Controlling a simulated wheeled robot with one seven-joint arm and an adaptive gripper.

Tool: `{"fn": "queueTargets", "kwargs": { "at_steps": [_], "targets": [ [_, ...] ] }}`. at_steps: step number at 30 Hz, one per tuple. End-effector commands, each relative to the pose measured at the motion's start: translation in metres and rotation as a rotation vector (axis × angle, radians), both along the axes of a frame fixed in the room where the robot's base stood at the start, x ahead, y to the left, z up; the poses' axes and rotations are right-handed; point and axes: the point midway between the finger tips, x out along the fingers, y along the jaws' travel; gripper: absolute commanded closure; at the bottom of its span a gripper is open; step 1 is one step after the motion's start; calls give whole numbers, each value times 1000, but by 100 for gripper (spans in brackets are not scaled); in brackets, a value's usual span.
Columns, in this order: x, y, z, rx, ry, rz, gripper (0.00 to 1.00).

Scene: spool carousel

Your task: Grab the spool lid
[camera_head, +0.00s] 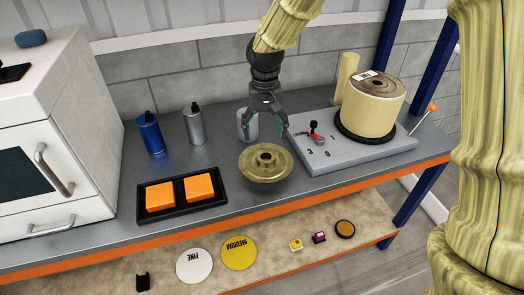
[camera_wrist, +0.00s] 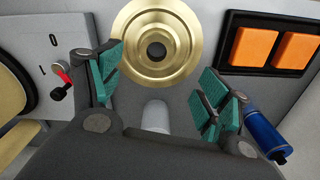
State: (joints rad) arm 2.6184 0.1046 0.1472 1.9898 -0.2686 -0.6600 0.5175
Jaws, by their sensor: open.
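The spool lid (camera_head: 265,163) is a round brass disc with a raised hub and a central hole. It lies on the grey bench, right of the black tray. In the wrist view the lid (camera_wrist: 157,46) shows at the top middle, beyond the fingertips. My gripper (camera_head: 266,133) is open and empty, above and behind the lid, with its teal fingertips pointing down. In the wrist view my gripper (camera_wrist: 160,88) has its teal pads spread wide. A pale cup (camera_head: 247,125) stands behind my gripper, partly hidden by it.
A black tray (camera_head: 182,213) holds orange blocks. Blue (camera_head: 151,135) and silver (camera_head: 194,125) bottles stand behind it. A white oven (camera_head: 60,140) is at left.

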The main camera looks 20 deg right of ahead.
Motion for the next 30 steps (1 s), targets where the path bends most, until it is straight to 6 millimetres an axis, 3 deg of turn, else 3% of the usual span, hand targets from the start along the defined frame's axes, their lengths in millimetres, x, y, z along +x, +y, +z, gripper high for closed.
{"fn": "queueTargets", "kwargs": {
  "at_steps": [12,23,30],
  "targets": [
    [-2,-3,-44,-1,3,-4,23],
    [-2,-3,-61,0,2,-3,23],
    [-6,-6,-85,0,3,-1,23]
  ]
}}
